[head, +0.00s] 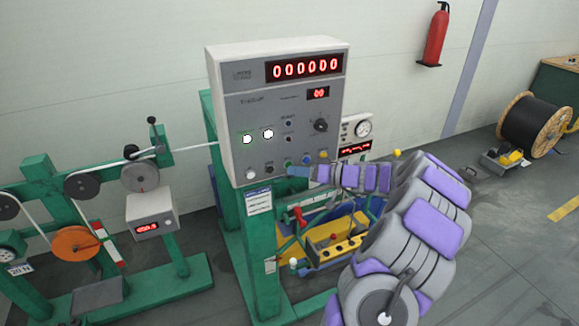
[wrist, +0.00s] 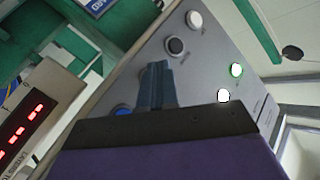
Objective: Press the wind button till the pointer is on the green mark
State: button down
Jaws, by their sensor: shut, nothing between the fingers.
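My gripper (head: 296,171) is shut and empty, with its blue fingertips in front of the lower button row of the grey control box (head: 234,126). In the wrist view the closed fingers (wrist: 155,86) stand between a black button (wrist: 176,46) and a blue button (wrist: 123,110), hiding part of the panel. I cannot tell whether the tips touch a button. A white button (head: 250,173) is at the row's left end. Labels are too small to read, so I cannot tell which is wind. A round pointer dial (head: 363,129) shows behind on the right; no green mark is discernible.
The counter (head: 304,68) reads 000000. Two lamps glow, one green-rimmed (head: 247,139) and one white (head: 268,133). A black knob (head: 320,125) sits to their right. Green frames with pulleys (head: 140,177) stand left. A cable drum (head: 533,121) stands right, beyond open floor.

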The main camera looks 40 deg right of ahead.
jog(key=shift+w+d, duration=0.1)
jog(key=shift+w, duration=0.25)
dwell(0.4)
jog(key=shift+s+b, duration=0.1)
jog(key=shift+b, duration=0.3)
jog(key=shift+s+a+b, duration=0.2)
jog(key=shift+s+b, duration=0.4)
jog(key=shift+s, duration=0.05)
jog(key=shift+s, duration=0.1)
jog(key=s+b, duration=0.1)
jog(key=s, duration=0.1)
jog(key=s+a+b, duration=0.1)
jog(key=s+b, duration=0.1)
jog(key=shift+s+a, duration=0.1)
jog(key=shift+s, duration=0.25)
dwell(0.6)
